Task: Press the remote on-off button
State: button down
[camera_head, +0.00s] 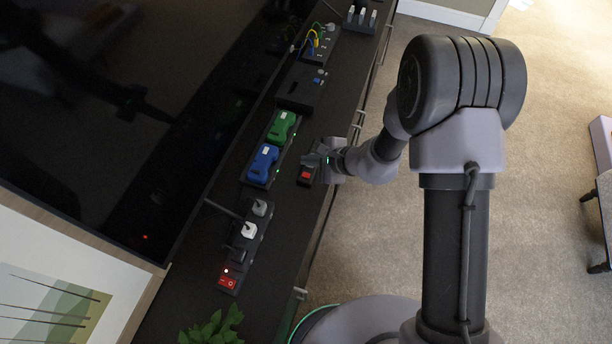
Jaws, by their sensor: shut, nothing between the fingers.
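A small dark remote (303,181) with a red button (305,175) lies on the dark console top near its front edge. My gripper (309,159) is shut and empty, reaching in from the right. Its fingertips are at the far end of the remote, just beyond the red button in the picture, and hide that end. I cannot tell whether the fingertips touch the remote or hover over it. The red button is uncovered.
A blue device (263,163) and a green device (281,127) sit in a dock left of the remote. A power strip (240,256) with red switches lies nearer. Black boxes with cables stand farther back. A large dark screen (110,110) rises behind. A plant (212,329) is at the near end.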

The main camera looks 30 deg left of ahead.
aim_at(309, 177)
notch_tip(309, 177, down, 4)
jog(key=b, duration=0.3)
jog(key=shift+f, duration=0.4)
jog(key=shift+f+b, duration=0.1)
jog(key=shift+b, duration=0.3)
dwell(1.1)
jog(key=shift+f+b, duration=0.35)
jog(key=shift+b, duration=0.2)
jog(key=shift+f+b, duration=0.35)
jog(key=shift+b, duration=0.15)
dwell(0.5)
jog(key=shift+r, duration=0.15)
jog(key=shift+r+p, duration=0.3)
jog(key=shift+r, duration=0.35)
jog(key=shift+r, duration=0.1)
